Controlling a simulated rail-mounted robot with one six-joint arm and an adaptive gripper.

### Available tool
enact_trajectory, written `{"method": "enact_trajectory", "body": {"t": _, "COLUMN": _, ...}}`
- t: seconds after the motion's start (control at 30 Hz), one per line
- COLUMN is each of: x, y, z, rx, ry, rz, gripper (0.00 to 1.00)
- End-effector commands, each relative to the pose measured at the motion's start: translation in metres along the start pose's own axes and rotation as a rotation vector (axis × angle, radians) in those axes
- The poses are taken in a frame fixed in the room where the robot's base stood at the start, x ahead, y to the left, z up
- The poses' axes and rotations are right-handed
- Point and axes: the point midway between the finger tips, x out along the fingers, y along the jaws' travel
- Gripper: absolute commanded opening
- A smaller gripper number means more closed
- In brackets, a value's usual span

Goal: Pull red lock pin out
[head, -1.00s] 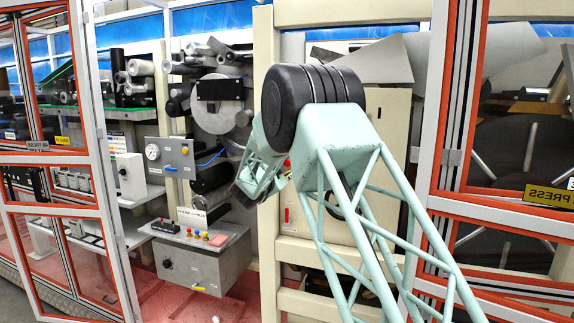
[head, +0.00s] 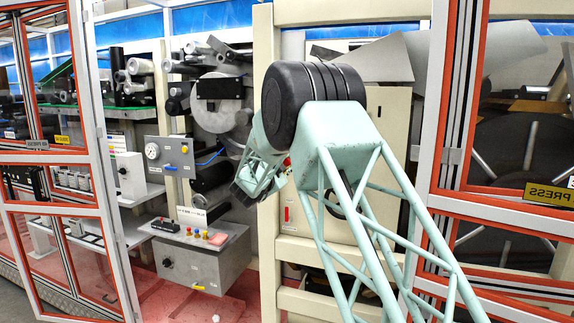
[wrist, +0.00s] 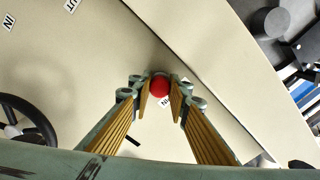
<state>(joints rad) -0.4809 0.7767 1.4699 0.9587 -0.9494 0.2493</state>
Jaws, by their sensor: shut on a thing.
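The red lock pin shows its round red head (wrist: 159,88) in the wrist view, in front of a cream panel. My gripper (wrist: 160,84) has a fingertip on each side of the head and is shut on it. The shaft of the pin is hidden behind the head, so I cannot tell how deep it sits. Part of an "IN" label (wrist: 165,102) shows just below the pin head.
A black handwheel (wrist: 22,125) is at the left of the wrist view, with labels above it. A dark round knob (wrist: 270,22) and machinery lie beyond the panel edge. In the head view, a control box (head: 190,268) stands left of my arm and orange-framed doors flank it.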

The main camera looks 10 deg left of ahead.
Motion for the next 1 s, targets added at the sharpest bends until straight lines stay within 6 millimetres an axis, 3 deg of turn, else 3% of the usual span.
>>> {"method": "enact_trajectory", "body": {"t": 0.3, "x": -0.023, "y": 0.001, "z": 0.001, "rx": 0.000, "ry": -0.001, "rz": 0.000, "gripper": 0.00}}
{"method": "enact_trajectory", "body": {"t": 0.63, "x": -0.026, "y": 0.001, "z": 0.001, "rx": -0.001, "ry": -0.001, "rz": 0.002, "gripper": 0.00}}
{"method": "enact_trajectory", "body": {"t": 0.67, "x": -0.026, "y": 0.002, "z": 0.001, "rx": -0.001, "ry": -0.001, "rz": 0.002, "gripper": 0.18}}
{"method": "enact_trajectory", "body": {"t": 0.8, "x": -0.025, "y": 0.001, "z": 0.001, "rx": -0.001, "ry": -0.001, "rz": 0.001, "gripper": 0.31}}
{"method": "enact_trajectory", "body": {"t": 1.0, "x": -0.025, "y": 0.001, "z": 0.001, "rx": 0.000, "ry": -0.001, "rz": 0.001, "gripper": 0.31}}
